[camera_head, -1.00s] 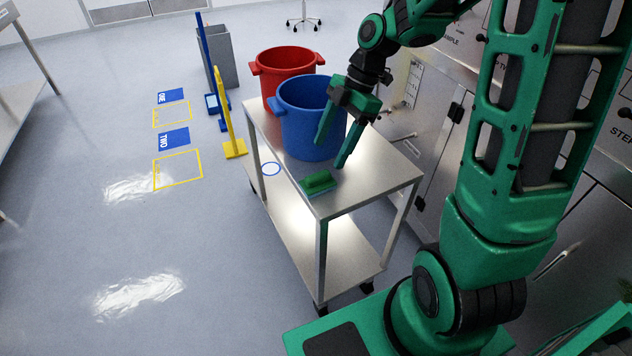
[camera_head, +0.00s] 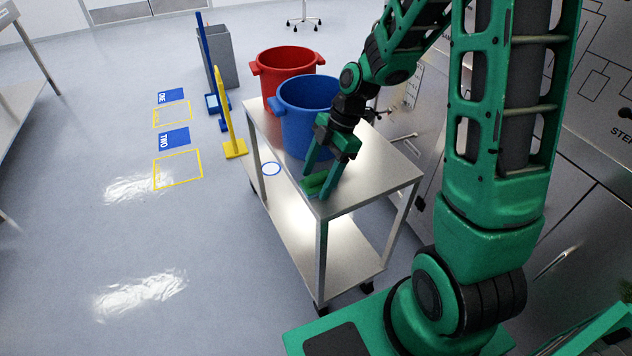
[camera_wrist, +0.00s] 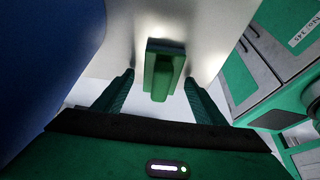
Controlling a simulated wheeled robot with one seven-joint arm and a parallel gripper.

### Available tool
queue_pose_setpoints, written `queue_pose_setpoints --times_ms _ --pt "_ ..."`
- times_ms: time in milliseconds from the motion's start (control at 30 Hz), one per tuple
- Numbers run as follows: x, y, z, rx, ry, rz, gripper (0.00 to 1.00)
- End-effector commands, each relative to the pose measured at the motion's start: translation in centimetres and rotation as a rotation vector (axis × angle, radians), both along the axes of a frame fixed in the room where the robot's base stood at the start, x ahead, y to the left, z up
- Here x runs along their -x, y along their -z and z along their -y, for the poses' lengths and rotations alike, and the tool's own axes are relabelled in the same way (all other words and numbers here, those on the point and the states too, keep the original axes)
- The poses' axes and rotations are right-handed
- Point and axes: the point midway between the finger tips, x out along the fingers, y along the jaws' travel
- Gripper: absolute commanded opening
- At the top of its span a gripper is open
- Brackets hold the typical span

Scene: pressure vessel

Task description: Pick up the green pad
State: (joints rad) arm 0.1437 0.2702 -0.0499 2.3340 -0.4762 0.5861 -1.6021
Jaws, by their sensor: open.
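The green pad (camera_head: 314,184) lies on the top of the steel cart (camera_head: 372,172), near its front corner. My gripper (camera_head: 317,184) is open and points down at the pad, with one finger on either side of it in the head view. The fingers partly hide the pad there. In the wrist view the pad (camera_wrist: 161,72) with its raised green handle shows ahead of the gap between the open fingers (camera_wrist: 158,92). Nothing is held between them. I cannot tell whether a finger touches the pad.
A blue bucket (camera_head: 305,125) stands on the cart just behind my gripper, and a red bucket (camera_head: 284,68) stands behind that. Steel cabinets (camera_head: 430,130) line the right side. The cart top right of the gripper is clear.

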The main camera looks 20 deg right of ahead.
Motion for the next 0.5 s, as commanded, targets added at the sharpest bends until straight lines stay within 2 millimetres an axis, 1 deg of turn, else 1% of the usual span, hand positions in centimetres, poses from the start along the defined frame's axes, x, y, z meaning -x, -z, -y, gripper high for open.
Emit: queue_pose_setpoints --times_ms 100,167,200,300,500 --pt "0.0 -0.02 0.02 0.0 0.0 0.0 0.65" --pt "0.0 -0.02 0.02 0.0 0.0 0.0 0.51" --pt "0.0 -0.03 0.02 0.0 0.0 0.0 0.41" --pt "0.0 -0.03 0.03 0.0 0.0 0.0 0.2" --pt "-0.01 -0.05 0.04 0.0 0.001 0.0 0.2"
